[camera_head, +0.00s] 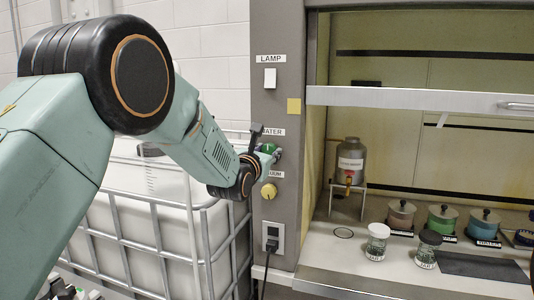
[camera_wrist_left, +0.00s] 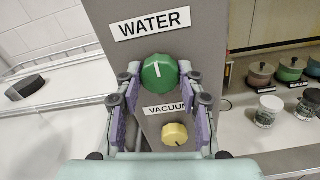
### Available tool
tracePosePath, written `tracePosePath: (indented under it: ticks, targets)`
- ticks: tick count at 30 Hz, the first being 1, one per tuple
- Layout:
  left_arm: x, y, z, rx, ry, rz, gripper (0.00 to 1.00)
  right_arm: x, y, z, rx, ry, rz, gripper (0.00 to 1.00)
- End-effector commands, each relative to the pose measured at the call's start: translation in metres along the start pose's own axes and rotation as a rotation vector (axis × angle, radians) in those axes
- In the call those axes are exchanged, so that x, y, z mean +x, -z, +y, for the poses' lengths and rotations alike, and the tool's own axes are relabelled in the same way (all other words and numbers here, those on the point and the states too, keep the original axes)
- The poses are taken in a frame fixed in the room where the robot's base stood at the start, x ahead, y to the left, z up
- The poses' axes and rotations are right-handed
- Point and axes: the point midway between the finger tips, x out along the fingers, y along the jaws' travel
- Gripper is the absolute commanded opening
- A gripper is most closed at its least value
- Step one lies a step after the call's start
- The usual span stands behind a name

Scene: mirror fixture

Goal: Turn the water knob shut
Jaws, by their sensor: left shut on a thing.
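The green water knob (camera_wrist_left: 160,73) is on the grey panel under the WATER label (camera_wrist_left: 152,23), with its white mark close to upright in the left wrist view. In the head view only a bit of the knob (camera_head: 268,147) shows, partly hidden by my wrist. My left gripper (camera_wrist_left: 160,80) is shut on the knob, with a purple-padded finger on each side of it. In the head view the gripper (camera_head: 270,153) is at the panel, its arm coming in from the left. My right gripper is not in view.
The yellow vacuum knob (camera_head: 268,191) sits just below, and a lamp switch (camera_head: 270,78) above. A black plug (camera_head: 272,244) is in the socket lower down. A white caged tank (camera_head: 150,225) stands left. Jars, lidded pots and a dispenser (camera_head: 350,160) stand inside the hood.

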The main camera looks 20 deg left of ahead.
Motion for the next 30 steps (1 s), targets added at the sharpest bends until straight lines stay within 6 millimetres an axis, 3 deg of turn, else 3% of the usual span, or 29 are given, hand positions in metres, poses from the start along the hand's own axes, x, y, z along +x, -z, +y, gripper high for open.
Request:
tracePosePath:
  ticks: [8, 9, 16, 30]
  targets:
    - [-0.0011, 0.0066, -0.0013, -0.002, 0.002, 0.014, 0.07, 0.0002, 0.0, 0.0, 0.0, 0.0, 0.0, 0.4]
    - [-0.0011, 0.0067, -0.0014, -0.002, 0.002, 0.015, 0.4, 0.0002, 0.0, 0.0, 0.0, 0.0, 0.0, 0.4]
    - [-0.0006, 0.0038, -0.0009, -0.001, 0.001, 0.008, 0.6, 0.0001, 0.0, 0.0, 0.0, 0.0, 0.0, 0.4]
    - [-0.0087, 0.0007, -0.0002, 0.0, 0.0, 0.003, 0.61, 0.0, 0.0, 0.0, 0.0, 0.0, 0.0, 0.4]
